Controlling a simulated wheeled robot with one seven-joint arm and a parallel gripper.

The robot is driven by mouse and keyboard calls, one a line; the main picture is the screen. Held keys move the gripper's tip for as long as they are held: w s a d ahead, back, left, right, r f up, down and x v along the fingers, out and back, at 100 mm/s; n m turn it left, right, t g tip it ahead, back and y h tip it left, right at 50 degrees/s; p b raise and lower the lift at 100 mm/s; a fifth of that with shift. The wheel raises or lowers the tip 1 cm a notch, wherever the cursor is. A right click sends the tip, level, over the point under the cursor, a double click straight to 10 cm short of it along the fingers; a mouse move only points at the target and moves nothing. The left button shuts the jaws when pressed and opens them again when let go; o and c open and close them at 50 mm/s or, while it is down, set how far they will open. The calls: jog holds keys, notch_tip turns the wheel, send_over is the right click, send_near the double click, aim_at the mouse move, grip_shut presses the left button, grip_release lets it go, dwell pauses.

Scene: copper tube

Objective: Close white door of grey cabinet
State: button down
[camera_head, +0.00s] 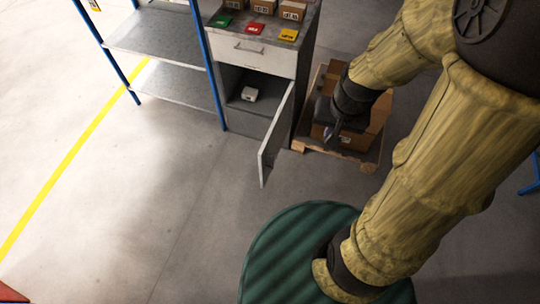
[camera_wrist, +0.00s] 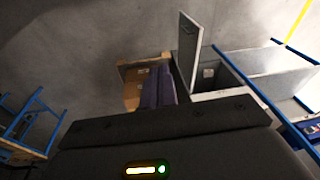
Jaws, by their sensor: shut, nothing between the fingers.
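The grey cabinet (camera_head: 298,72) stands at top centre in the head view, with a white drawer front (camera_head: 252,55) above an open compartment. Its white door (camera_head: 275,138) is hinged on the right side and stands wide open, swung out toward me. In the wrist view the door (camera_wrist: 188,48) stands up beside the open compartment (camera_wrist: 208,88). My gripper (camera_head: 333,136) is to the right of the door, apart from it, above a pallet with boxes. Its fingers (camera_wrist: 158,85) are shut and empty in the wrist view.
A small white box (camera_head: 249,94) lies inside the compartment. A pallet (camera_head: 368,158) with cardboard boxes stands right of the cabinet. A blue-framed shelf (camera_head: 165,82) stands at its left. The floor in front of the door is clear.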

jog(key=w+a+f+m+y+b, duration=0.1)
jog(key=w+f+m+b, duration=0.3)
jog(key=f, duration=0.8)
jog(key=w+a+f+m+t+y+b, duration=0.1)
jog(key=w+f+m+y+b, duration=0.3)
jog(key=f+m+b, duration=0.5)
jog(key=w+a+f+m+y+b, duration=0.2)
jog(key=w+f+m+b, duration=0.3)
jog(key=f+b, duration=0.4)
notch_tip(320, 180, down, 6)
jog(key=shift+w+a+r+m+y, duration=0.2)
jog(key=shift+w+m+y, duration=0.15)
jog(key=shift+m, duration=0.55)
jog(key=b, duration=0.2)
send_near(263, 154)
notch_tip(263, 154, down, 3)
jog(key=a, duration=0.3)
jog(key=shift+w+a+f, duration=0.15)
jog(key=shift+w+f, duration=0.15)
jog(key=shift+f, duration=0.05)
jog(key=shift+w+a, duration=0.15)
jog(key=shift+a, duration=0.2)
jog(key=shift+a, duration=0.1)
